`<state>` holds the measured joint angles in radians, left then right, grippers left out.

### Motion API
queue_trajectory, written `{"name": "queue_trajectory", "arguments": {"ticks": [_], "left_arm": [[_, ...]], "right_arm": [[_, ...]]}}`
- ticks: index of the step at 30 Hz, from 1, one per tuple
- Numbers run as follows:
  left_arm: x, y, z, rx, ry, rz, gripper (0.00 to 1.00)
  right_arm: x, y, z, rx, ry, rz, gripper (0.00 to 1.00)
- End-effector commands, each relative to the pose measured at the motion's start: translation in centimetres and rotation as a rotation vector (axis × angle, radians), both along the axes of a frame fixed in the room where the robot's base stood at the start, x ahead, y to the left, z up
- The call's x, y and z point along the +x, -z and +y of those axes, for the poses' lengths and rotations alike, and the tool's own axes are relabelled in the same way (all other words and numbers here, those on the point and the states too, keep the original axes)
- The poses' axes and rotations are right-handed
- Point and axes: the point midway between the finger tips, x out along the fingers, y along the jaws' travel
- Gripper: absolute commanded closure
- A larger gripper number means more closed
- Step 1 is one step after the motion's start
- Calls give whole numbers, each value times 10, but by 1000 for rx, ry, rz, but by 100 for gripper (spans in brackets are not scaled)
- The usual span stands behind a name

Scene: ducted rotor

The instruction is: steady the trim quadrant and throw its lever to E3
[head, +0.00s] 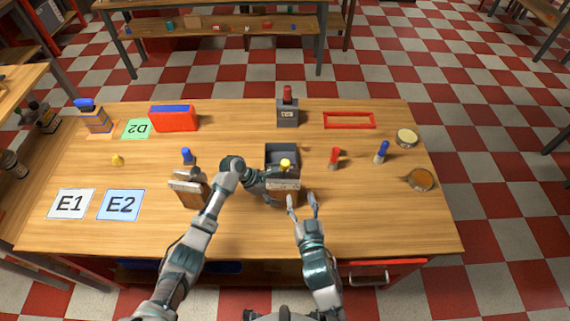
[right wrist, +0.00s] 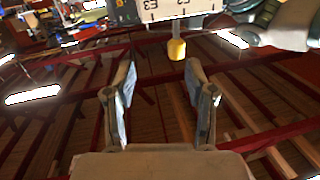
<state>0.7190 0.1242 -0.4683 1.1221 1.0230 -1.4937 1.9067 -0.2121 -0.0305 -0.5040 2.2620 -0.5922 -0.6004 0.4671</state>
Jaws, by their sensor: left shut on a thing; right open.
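The trim quadrant (head: 284,152) is a dark grey box at the middle of the wooden table, with a pale lettered plate on its near side. Its lever has a yellow knob (head: 285,163). In the right wrist view the plate (right wrist: 165,9) reads E3 upside down, and the yellow knob (right wrist: 177,49) hangs below it. My left gripper (head: 262,184) is shut on the quadrant's left near side; part of it also shows in the right wrist view (right wrist: 283,22). My right gripper (head: 302,203) is open and empty, just in front of the quadrant and apart from the knob.
A grey box with a red knob (head: 287,112) stands behind. Cards E1 (head: 70,204) and E2 (head: 120,205) lie at left. A blue peg (head: 187,156), a red peg (head: 335,158) and another blue-topped peg (head: 381,152) stand nearby. The front right table is clear.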

Motion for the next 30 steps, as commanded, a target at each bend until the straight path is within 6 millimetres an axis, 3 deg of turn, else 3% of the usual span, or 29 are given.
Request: {"name": "queue_trajectory", "arguments": {"ticks": [3,8,21,30], "left_arm": [[0,2,2,4,-1,2,67],[-1,2,2,4,-1,2,67],[-1,2,1,3,0,3,67],[-1,2,1,3,-1,2,67]], "right_arm": [[2,-19,18,-19,-37,-59,45],[19,-23,25,-26,-47,-76,45],[101,-22,42,-26,-44,-70,45],[117,-22,45,-24,-44,-70,45]]}}
